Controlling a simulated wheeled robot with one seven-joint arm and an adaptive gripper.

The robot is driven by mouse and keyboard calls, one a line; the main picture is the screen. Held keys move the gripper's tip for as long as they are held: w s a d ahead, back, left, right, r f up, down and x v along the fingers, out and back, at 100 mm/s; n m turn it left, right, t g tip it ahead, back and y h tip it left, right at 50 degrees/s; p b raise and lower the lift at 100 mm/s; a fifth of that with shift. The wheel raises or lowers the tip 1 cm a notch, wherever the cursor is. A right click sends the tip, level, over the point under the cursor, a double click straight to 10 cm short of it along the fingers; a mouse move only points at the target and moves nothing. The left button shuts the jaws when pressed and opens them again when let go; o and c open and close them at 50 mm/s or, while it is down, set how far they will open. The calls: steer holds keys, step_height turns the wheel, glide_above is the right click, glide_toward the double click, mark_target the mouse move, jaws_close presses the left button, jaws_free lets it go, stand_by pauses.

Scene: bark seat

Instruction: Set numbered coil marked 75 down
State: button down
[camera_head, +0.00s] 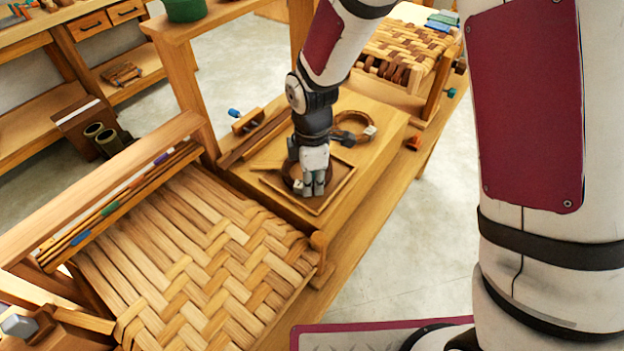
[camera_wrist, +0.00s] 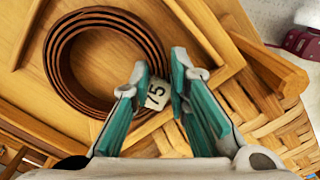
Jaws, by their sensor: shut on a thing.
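The numbered coil (camera_wrist: 58,72), a dark brown rolled strip, lies level over the wooden tray in the wrist view. Its pale tag (camera_wrist: 157,94) reads 75. My gripper (camera_wrist: 160,82) has its teal-padded fingers closed on the tagged side of the coil. In the head view my gripper (camera_head: 314,190) points down inside the square tray (camera_head: 340,191) and hides most of the coil. I cannot tell whether the coil touches the tray floor.
A second, lighter brown coil (camera_head: 350,120) with a white tag lies behind the tray on the bench. A woven seat (camera_head: 200,260) stands close to the left and front. Wooden strips (camera_head: 255,138) lie left of the tray.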

steer(key=shift+f, duration=0.2)
steer(key=c, duration=1.5)
jaws_free()
step_height(320, 180, up, 12)
steer(key=s+d+r+m+t, duration=0.2)
steer(key=s+d+r+m, duration=0.4)
steer(key=d+r+m, duration=0.35)
steer(key=s+d+r+m+t, duration=0.1)
steer(key=s+d+r+m, duration=0.1)
steer(key=s+m, duration=0.1)
steer(key=s+d+r+m+t, duration=0.1)
steer(key=s+d+r+m, duration=0.1)
steer(key=s+d+m, duration=0.1)
steer(key=s+d+r+m+t, duration=0.1)
steer(key=s+d+r+m, duration=0.1)
steer(key=s+d+m, duration=0.1)
steer(key=shift+s+d+m+b, duration=0.15)
steer(key=shift+s+m+b, duration=0.1)
steer(key=shift+s, duration=0.4)
steer(key=shift+s+d+m+b, duration=0.1)
steer(key=shift+s+m+b, duration=0.1)
steer(key=shift+s, duration=0.45)
